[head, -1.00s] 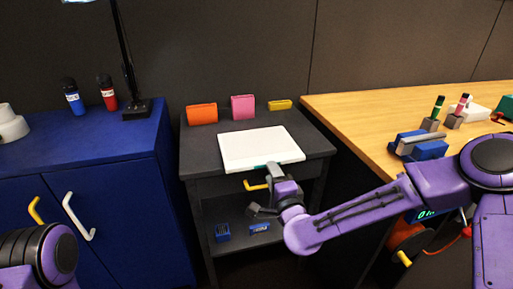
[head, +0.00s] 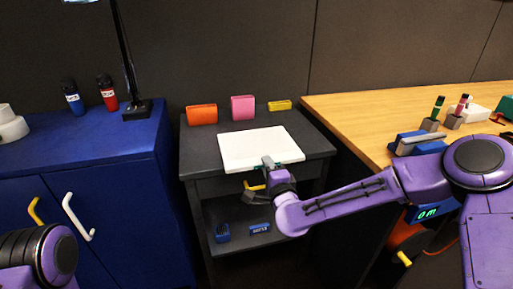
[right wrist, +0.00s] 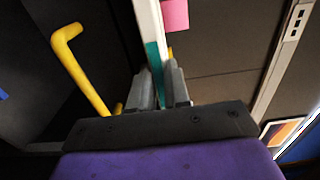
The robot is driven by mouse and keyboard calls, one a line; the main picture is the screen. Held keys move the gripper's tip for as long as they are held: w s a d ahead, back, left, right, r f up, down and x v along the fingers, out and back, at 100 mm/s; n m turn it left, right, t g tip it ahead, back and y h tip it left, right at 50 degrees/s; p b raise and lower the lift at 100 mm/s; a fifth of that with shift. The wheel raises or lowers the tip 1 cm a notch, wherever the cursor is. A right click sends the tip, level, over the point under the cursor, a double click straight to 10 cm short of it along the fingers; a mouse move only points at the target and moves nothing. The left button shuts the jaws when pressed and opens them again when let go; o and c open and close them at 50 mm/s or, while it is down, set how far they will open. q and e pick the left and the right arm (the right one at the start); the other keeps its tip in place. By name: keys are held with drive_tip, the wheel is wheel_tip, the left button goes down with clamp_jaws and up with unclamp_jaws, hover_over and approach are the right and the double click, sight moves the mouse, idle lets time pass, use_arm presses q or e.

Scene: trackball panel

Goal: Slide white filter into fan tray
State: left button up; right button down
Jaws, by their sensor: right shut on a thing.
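The white filter (head: 255,145) is a flat white slab on the top of a dark cart (head: 215,183) in the head view. A teal strip runs along its front edge. My right gripper (head: 268,160) is at that front edge, with its fingers shut on the filter. In the right wrist view, the filter's white and teal edge (right wrist: 153,45) stands between the fingertips of my right gripper (right wrist: 158,80). I cannot tell whether the slab rests fully on the cart top. I cannot make out a fan tray. My left gripper is out of view.
Orange (head: 201,115), pink (head: 243,107) and yellow (head: 280,105) blocks stand along the cart's back. A yellow handle (right wrist: 80,65) is near my right gripper. A blue cabinet (head: 120,190) stands left and a wooden table (head: 375,115) right, with small devices on it.

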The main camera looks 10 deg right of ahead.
drive_tip(key=shift+r+p, duration=1.15)
drive_tip(key=shift+r, duration=0.4)
